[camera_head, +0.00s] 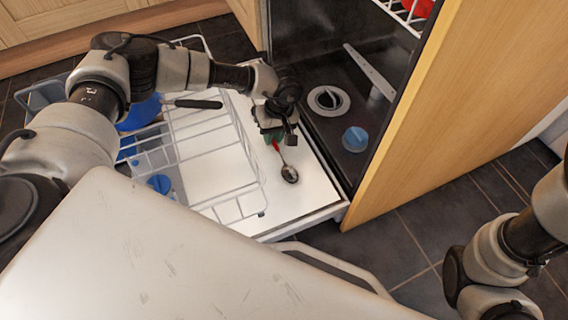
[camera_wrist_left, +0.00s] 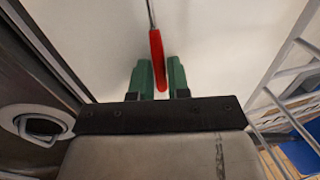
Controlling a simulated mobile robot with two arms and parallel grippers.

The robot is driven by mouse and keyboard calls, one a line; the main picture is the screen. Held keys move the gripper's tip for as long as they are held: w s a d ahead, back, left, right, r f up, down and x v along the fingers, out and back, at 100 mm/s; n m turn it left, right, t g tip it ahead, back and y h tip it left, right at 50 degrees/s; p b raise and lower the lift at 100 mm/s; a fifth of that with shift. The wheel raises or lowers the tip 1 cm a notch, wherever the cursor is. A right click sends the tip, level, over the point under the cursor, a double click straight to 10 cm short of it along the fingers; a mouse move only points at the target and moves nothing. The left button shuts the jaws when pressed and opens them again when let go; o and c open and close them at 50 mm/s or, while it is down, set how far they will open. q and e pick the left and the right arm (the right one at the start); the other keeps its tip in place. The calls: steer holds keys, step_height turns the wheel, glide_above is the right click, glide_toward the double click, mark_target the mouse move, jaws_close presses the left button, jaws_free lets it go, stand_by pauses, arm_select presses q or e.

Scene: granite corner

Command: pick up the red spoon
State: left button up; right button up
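The red spoon (camera_head: 289,173) has a red handle and a metal bowl. It lies on the white inner face of the lowered dishwasher door (camera_head: 310,190), beside the rack. My left gripper (camera_head: 276,141) is over the handle end, pointing down. In the left wrist view, the red handle (camera_wrist_left: 157,58) shows in the gap between the green fingertips (camera_wrist_left: 160,76), which stand apart. I cannot tell whether they touch it. The spoon's bowl is outside the left wrist view. My right arm shows at the lower right of the head view, but its gripper is out of frame.
A white wire rack (camera_head: 205,150) with blue dishes and a black-handled utensil (camera_head: 198,104) stands left of the spoon. The dark dishwasher tub (camera_head: 335,75) lies behind. A wooden cabinet panel (camera_head: 450,100) rises at the right. A white surface (camera_head: 160,260) fills the foreground.

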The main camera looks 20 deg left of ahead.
arm_select(q)
steer(key=shift+c, duration=0.3)
jaws_close()
